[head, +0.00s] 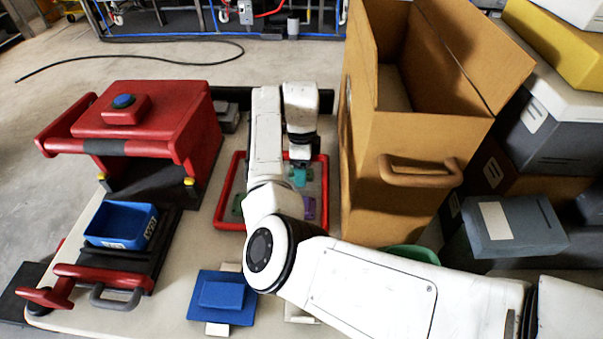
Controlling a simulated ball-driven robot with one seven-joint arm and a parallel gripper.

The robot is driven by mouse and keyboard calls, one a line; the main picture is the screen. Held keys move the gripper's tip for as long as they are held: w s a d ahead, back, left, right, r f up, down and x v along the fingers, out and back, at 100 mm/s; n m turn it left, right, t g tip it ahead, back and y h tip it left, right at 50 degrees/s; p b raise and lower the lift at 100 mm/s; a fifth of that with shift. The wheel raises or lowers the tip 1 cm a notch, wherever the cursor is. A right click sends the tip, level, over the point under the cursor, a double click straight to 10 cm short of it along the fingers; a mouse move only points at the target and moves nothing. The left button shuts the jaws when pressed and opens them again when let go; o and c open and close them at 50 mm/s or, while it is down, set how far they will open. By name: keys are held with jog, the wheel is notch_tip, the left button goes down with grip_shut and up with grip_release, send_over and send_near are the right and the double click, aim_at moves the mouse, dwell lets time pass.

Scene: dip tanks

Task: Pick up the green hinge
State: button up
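My gripper (300,163) points down over the red-rimmed tray (325,194), near its far side. A teal-green piece (298,178) shows right below the fingertips. I cannot tell whether the fingers touch it or how far apart they are. A darker green piece (237,204) lies at the left side of the tray, partly hidden by my arm. A purple piece (308,208) lies nearer, to the right. The pieces are too small to tell which is the green hinge. My arm covers the middle of the tray.
A red press-like machine (150,115) with a blue button stands left, with a blue bin (122,224) before it. A blue block (222,297) lies at the table's front. A tall cardboard box (400,205) stands close right of my gripper. The pale table (185,265) is bare between machine and tray.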

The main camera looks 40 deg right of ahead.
jog(key=shift+f, duration=0.25)
jog(key=shift+c, duration=0.5)
jog(key=c, duration=1.1)
jog(key=shift+r, duration=0.15)
